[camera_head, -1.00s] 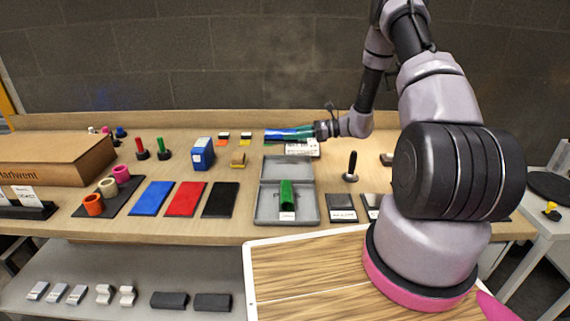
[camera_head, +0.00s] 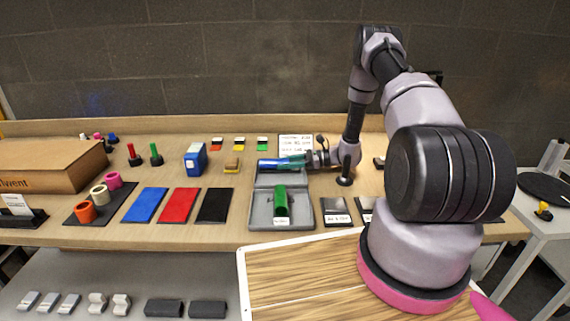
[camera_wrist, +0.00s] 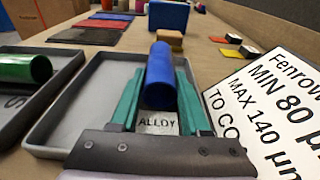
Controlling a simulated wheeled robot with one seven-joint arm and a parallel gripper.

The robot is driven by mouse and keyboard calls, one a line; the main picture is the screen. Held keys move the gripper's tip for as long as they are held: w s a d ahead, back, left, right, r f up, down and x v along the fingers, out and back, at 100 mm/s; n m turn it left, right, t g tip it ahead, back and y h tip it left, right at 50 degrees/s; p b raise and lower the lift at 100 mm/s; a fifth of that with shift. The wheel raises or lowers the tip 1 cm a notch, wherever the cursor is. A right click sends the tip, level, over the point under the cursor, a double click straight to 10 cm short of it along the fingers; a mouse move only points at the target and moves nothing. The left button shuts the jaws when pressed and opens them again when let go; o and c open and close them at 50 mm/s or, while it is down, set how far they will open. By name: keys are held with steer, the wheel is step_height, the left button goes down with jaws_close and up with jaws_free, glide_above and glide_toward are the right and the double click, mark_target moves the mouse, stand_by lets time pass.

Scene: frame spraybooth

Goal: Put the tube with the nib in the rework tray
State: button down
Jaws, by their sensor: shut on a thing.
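My gripper (camera_head: 288,161) is shut on a blue tube (camera_head: 268,164), which also shows between the green fingers in the wrist view (camera_wrist: 159,78). The tube lies roughly level over a grey tray (camera_wrist: 82,122) marked ALLOY; I cannot tell whether it touches the tray. A green tube (camera_head: 281,200) lies in the front grey tray (camera_head: 309,214), and its end also shows in the wrist view (camera_wrist: 38,70). No nib can be made out on either tube. I cannot read which tray is the rework tray.
A white sign (camera_head: 296,145) stands behind the gripper. Blue (camera_head: 146,204), red (camera_head: 180,204) and black (camera_head: 215,204) mats lie left of the trays. A blue box (camera_head: 196,159) and a yellow-brown block (camera_head: 232,165) stand behind them.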

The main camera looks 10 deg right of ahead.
steer(key=shift+f, duration=0.15)
steer(key=shift+c, duration=1.9)
jaws_free()
steer(key=shift+d+r, duration=0.2)
steer(key=v, duration=1.1)
steer(key=shift+s+d, duration=0.15)
steer(key=shift+d, duration=0.15)
steer(key=shift+a+r, duration=0.1)
